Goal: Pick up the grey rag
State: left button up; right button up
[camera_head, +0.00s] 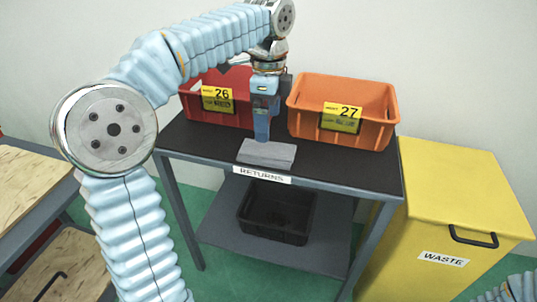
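A flat grey folded piece, which looks like the grey rag (268,154), lies on the black top of the returns table near its front edge. My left gripper (262,138) points straight down just above and behind the rag's upper edge. Its fingers are seen edge-on, so I cannot tell whether they are open or shut, or whether they touch the rag. My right gripper is not in view; only a bit of my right arm shows in the bottom right corner.
A red bin (236,115) labelled 26 and an orange bin (309,124) labelled 27 stand at the table's back, on either side of my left gripper. A black crate (272,226) sits on the lower shelf. A yellow waste bin (450,205) stands at right, a wooden-topped bench (30,190) at left.

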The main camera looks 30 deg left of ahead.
aim_at(267, 149)
pick_arm(q)
jog(key=f, duration=0.5)
jog(key=f+b, duration=0.1)
jog(key=f, duration=0.1)
jog(key=shift+s+f, duration=0.25)
jog(key=shift+s, duration=0.05)
jog(key=shift+c, duration=0.2)
jog(key=c, duration=1.1)
jog(key=shift+o, duration=0.2)
jog(key=shift+r, duration=0.45)
jog(key=r, duration=0.3)
jog(key=shift+s+d+r, duration=0.1)
jog(key=shift+s+d, duration=0.05)
jog(key=shift+s, duration=0.1)
jog(key=s+d+r, duration=0.6)
jog(key=s+r, duration=0.3)
jog(key=s, duration=0.3)
jog(key=shift+d, duration=0.1)
